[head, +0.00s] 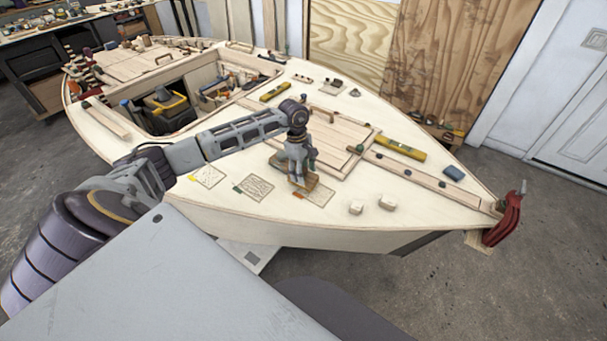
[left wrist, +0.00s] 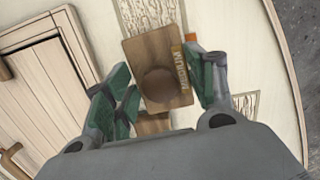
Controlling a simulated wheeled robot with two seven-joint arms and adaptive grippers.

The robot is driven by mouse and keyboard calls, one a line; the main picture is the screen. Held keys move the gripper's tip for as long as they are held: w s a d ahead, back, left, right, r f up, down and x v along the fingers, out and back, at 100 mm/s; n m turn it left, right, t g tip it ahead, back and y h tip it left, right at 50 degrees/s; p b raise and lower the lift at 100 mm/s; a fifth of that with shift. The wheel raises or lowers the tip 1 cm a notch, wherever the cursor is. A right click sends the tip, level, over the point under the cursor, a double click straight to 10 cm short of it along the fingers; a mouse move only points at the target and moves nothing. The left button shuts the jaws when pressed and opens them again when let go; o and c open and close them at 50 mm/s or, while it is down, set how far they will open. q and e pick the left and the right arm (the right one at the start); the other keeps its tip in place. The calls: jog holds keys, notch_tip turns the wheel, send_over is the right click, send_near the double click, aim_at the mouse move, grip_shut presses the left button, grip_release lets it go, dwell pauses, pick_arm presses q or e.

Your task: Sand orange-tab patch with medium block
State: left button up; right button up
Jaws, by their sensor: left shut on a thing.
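My left gripper (head: 300,168) is shut on the medium block (head: 309,181), a brown wooden block. In the left wrist view the block (left wrist: 152,52) shows a tan label reading MEDIUM between the green-padded fingers (left wrist: 165,98). The orange tab (head: 298,195) lies just in front of the block; it also shows in the left wrist view (left wrist: 190,37). The orange-tab patch (head: 321,194), a rough patterned rectangle, is partly hidden by the block and gripper. I cannot tell whether the block touches its surface. My right gripper is not in view.
The green-tab patch (head: 257,187) and yellow-tab patch (head: 208,176) lie to the left. A wooden hatch (head: 340,142), yellow level (head: 400,148) and long batten (head: 425,180) lie behind. A red clamp (head: 507,218) grips the tip.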

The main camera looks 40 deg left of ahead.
pick_arm(q)
jog(key=shift+r, duration=0.55)
jog(key=shift+r+p, duration=1.05)
jog(key=shift+r, duration=1.25)
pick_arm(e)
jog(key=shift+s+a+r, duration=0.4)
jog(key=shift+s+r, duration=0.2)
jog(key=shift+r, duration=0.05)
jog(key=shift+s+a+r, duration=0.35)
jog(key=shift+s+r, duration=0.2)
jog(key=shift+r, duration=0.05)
